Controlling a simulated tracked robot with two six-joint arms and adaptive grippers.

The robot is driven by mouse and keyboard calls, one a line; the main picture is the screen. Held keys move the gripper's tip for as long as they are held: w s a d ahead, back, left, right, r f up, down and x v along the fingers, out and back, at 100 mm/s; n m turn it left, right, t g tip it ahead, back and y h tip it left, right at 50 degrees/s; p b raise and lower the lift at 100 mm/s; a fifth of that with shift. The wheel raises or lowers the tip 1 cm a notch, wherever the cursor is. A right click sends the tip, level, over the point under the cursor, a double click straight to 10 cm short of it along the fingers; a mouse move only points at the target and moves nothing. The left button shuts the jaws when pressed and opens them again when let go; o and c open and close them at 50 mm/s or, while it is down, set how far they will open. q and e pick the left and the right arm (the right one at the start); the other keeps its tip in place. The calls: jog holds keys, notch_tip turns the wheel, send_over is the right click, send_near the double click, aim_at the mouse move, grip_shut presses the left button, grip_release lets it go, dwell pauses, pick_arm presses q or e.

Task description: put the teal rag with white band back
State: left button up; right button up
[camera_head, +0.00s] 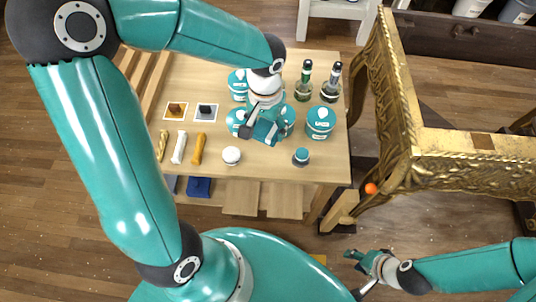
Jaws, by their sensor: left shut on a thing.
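My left gripper (262,122) reaches down over the middle of the wooden table (325,165), among teal tins. It is shut on a small dark teal thing that looks like the teal rag with white band (266,132). The gripper and my arm hide much of it, and I cannot make out its band clearly. I cannot tell whether it touches the tabletop. My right gripper (366,262) is away from the table, over the floor at the lower right. I see nothing in it, and its fingers look apart.
Teal tins (320,122) and two dark bottles (330,84) stand close around my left gripper. A white jar (231,156) and small teal-lidded jar (301,157) stand nearer. A blue cloth (197,187) lies below the table's front edge. The gilt console (450,160) stands right.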

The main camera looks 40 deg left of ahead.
pick_arm(q)
jog(key=b, duration=0.1)
send_over(267, 159)
notch_tip(267, 159, down, 10)
jog(key=shift+a+r, duration=0.1)
jog(key=shift+r, duration=0.05)
notch_tip(267, 159, down, 4)
jog(key=shift+f+b, duration=0.1)
jog(key=shift+b, duration=0.5)
jog(key=o, duration=1)
notch_tip(267, 159, up, 12)
jog(key=shift+r+p, duration=0.1)
jog(key=shift+p, duration=1.1)
